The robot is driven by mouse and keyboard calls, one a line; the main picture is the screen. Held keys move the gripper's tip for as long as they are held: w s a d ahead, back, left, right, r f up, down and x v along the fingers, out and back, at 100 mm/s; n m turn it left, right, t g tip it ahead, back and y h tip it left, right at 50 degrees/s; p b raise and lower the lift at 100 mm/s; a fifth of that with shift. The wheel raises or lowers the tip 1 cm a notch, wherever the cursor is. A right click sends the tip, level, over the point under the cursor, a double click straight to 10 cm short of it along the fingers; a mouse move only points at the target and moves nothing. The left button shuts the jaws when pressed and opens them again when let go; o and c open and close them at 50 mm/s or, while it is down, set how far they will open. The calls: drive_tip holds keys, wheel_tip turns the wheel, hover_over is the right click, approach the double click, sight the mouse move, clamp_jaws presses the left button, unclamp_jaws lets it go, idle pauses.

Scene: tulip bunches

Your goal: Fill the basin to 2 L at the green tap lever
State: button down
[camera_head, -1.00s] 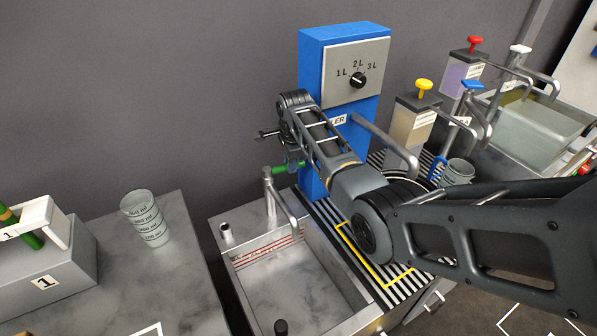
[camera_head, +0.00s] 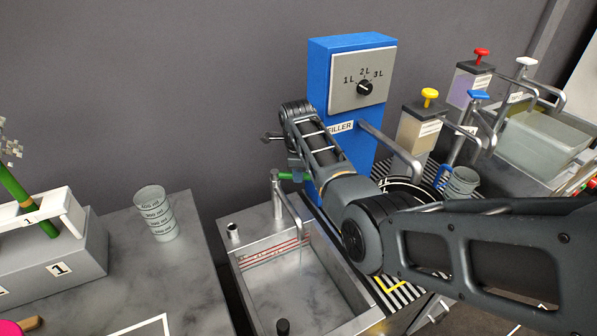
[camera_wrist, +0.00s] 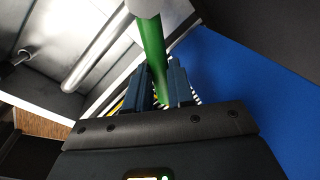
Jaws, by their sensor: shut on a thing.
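The grey basin (camera_head: 227,262) is at the lower middle of the head view, with red level lines (camera_head: 272,253) on its back wall. I cannot make out any water in it. The metal tap (camera_head: 277,200) stands at its back edge, its spout over the basin. The green tap lever (camera_head: 286,177) sticks out to the right from the tap's top. My gripper (camera_head: 296,173) is at the lever beside the blue filler. In the wrist view the green lever (camera_wrist: 153,50) runs between the two dark fingers (camera_wrist: 168,86), which are shut on it.
The blue filler (camera_head: 320,75) with its dial (camera_head: 364,88) stands right behind my gripper. A clear cup (camera_head: 157,215) and a grey holder with a green stem (camera_head: 62,262) are at the left. Dispensers (camera_head: 420,128) stand at the right.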

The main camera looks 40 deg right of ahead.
drive_tip(key=c, duration=1)
unclamp_jaws()
drive_tip(key=shift+o, duration=0.2)
wheel_tip(320, 180, up, 8)
drive_tip(key=s+a, duration=0.1)
drive_tip(key=shift+f, duration=0.2)
drive_tip(key=shift+a, duration=0.1)
